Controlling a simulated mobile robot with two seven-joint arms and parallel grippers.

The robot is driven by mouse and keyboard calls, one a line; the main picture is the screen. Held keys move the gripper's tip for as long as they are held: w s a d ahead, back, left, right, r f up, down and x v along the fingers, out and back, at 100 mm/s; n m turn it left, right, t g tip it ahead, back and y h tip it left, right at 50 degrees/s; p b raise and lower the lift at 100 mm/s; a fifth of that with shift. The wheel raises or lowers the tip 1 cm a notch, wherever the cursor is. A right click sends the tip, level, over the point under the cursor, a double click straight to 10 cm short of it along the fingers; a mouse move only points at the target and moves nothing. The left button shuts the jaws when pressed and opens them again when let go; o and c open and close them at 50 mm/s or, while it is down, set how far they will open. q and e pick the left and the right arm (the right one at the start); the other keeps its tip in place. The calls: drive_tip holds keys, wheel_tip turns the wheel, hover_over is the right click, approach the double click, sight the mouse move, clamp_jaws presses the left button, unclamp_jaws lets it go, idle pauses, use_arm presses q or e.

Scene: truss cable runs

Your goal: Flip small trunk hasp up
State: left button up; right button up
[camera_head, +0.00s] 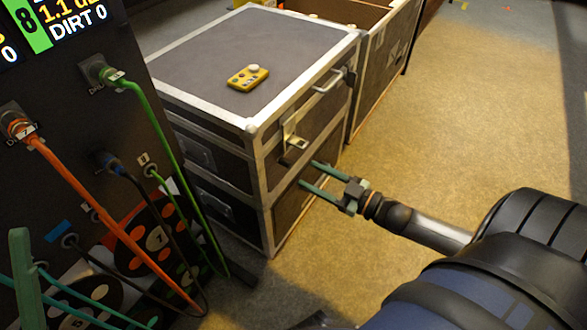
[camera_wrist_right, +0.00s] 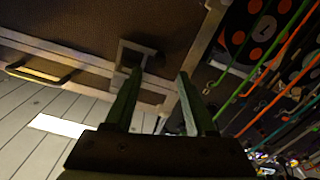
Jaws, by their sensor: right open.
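The small trunk (camera_head: 245,60) is a grey case with pale metal edging. Its hasp (camera_head: 294,140) is a small metal plate on the front face, with a loop part low on it and a dark piece just below. My right gripper (camera_head: 314,175) is open and empty, its two green fingers pointing at the trunk front just below the hasp. In the right wrist view the hasp (camera_wrist_right: 138,52) lies at the tip of the left-hand finger; contact cannot be told. A green upright piece (camera_head: 24,280) at the lower left looks like part of my left gripper; its jaw is unclear.
A yellow device (camera_head: 248,77) with a pale knob lies on the trunk lid. A handle (camera_head: 328,82) is on the trunk front. An open case (camera_head: 385,55) stands behind. A black panel with cables (camera_head: 85,150) stands left. The floor right is clear.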

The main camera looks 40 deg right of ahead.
sight(290, 166)
drive_tip(key=b+x, duration=0.1)
drive_tip(key=x, duration=0.5)
drive_tip(key=shift+w, duration=0.1)
clamp_jaws()
idle(0.3)
idle(1.0)
